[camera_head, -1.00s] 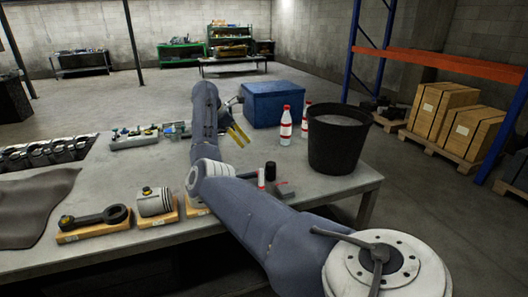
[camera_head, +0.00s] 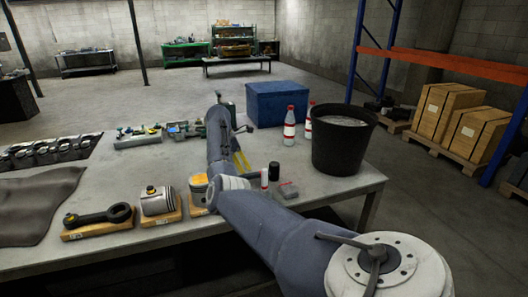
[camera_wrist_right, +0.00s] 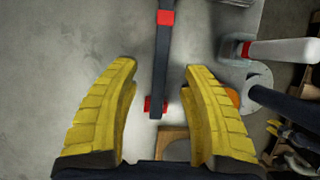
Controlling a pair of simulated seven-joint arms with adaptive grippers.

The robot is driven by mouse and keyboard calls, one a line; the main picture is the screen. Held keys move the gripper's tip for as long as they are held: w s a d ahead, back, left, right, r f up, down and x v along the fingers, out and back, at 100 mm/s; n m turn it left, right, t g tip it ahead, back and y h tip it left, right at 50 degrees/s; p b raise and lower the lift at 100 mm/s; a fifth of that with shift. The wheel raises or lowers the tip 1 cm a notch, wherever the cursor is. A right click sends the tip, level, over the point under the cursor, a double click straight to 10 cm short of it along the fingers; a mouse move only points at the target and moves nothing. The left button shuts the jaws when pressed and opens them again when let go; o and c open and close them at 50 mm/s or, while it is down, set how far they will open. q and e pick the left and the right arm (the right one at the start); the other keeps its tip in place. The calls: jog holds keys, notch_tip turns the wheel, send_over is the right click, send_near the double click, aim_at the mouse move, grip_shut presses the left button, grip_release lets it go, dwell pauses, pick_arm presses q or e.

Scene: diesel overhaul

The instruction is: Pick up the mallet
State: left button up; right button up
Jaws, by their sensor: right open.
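My right gripper (camera_head: 241,162) is over the middle of the workbench, with its yellow fingers partly hidden behind my arm in the head view. In the right wrist view the gripper (camera_wrist_right: 160,72) is open, its two fingers well apart and nothing clamped. A dark straight bar with red parts (camera_wrist_right: 159,62) lies between the fingertips, touching neither. I see no clear mallet head on it, so I cannot tell if this bar is the mallet. No mallet stands out in the head view; my right arm hides part of the bench. My left gripper is not in view.
A black bucket (camera_head: 338,150), bottles (camera_head: 289,126) and a blue box (camera_head: 277,105) are behind. Piston parts (camera_head: 157,201) sit front left.

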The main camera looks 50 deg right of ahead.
aim_at(249, 174)
jog(key=shift+x, duration=3.65)
jog(key=shift+o, duration=0.2)
jog(key=shift+s, duration=0.1)
grip_shut()
jog(key=shift+r, duration=0.1)
